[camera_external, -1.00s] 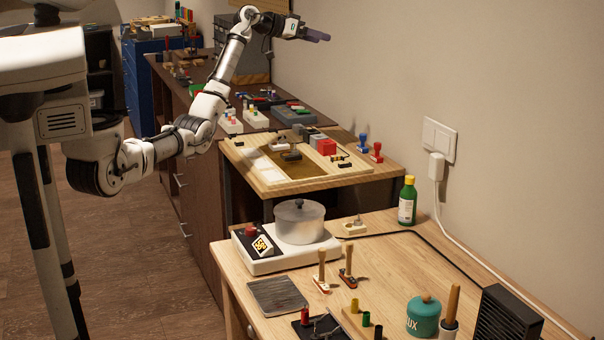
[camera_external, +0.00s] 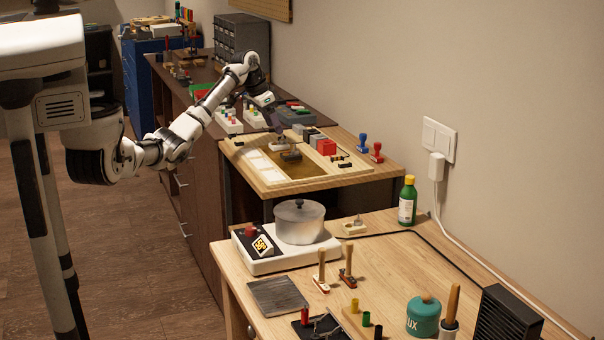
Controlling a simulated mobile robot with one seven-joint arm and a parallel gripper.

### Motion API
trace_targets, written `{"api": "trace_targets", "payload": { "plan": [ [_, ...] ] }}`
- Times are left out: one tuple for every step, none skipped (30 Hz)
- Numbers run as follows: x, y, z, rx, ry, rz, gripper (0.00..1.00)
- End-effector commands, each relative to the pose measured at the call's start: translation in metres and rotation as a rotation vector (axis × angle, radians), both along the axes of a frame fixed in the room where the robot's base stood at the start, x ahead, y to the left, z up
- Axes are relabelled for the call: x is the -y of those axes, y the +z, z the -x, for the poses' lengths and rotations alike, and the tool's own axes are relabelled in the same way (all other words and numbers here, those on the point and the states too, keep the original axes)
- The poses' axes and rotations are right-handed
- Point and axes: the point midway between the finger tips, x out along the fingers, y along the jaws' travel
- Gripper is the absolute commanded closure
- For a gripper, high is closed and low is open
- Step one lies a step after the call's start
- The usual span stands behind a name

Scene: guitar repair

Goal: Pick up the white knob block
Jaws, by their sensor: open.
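A small whitish block with a dark knob (camera_external: 281,143) sits at the back of the wooden board; it is small and partly hidden, so I cannot be sure that it is the white knob block. My gripper (camera_external: 278,131) is open, points down and is just above it. I cannot tell whether the fingers touch it. Another pale block with a metal knob (camera_external: 354,227) stands on the front table, right of the pot. Two white blocks with coloured knobs, one of them on the left (camera_external: 229,120), stand on the dark cabinet.
A pot (camera_external: 299,222) is in front. The wall is on the right.

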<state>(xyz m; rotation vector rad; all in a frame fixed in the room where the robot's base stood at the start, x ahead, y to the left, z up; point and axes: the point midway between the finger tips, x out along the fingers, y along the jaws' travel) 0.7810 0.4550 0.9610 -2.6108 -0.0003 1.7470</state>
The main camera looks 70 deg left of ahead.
Motion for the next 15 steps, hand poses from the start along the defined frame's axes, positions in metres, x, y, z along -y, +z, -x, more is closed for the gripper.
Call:
{"api": "trace_targets", "payload": {
  "plan": [
    [0.000,-0.002,-0.001,0.000,0.000,0.001,0.35],
    [0.000,-0.004,-0.001,0.000,0.000,0.000,0.35],
    [0.001,-0.006,-0.002,0.000,0.000,0.001,0.35],
    [0.001,-0.009,-0.003,-0.001,0.001,0.001,0.35],
    [0.002,-0.012,-0.003,-0.002,0.001,0.001,0.35],
    [0.003,-0.017,-0.004,-0.002,0.001,0.001,0.35],
    [0.003,-0.021,-0.005,-0.002,0.001,0.001,0.35],
    [0.004,-0.026,-0.006,-0.003,0.001,0.003,0.35],
    [0.005,-0.032,-0.008,-0.002,0.001,0.002,0.35],
    [0.006,-0.037,-0.010,-0.002,0.000,0.002,0.35],
    [0.005,-0.041,-0.012,-0.001,0.000,0.002,0.35],
    [0.005,-0.045,-0.013,-0.001,0.001,0.003,0.35],
    [0.005,-0.048,-0.014,-0.001,0.001,0.003,0.35],
    [0.005,-0.050,-0.015,0.000,0.000,0.002,0.35],
    [0.005,-0.052,-0.016,0.001,0.001,0.001,0.35]
  ]
}}
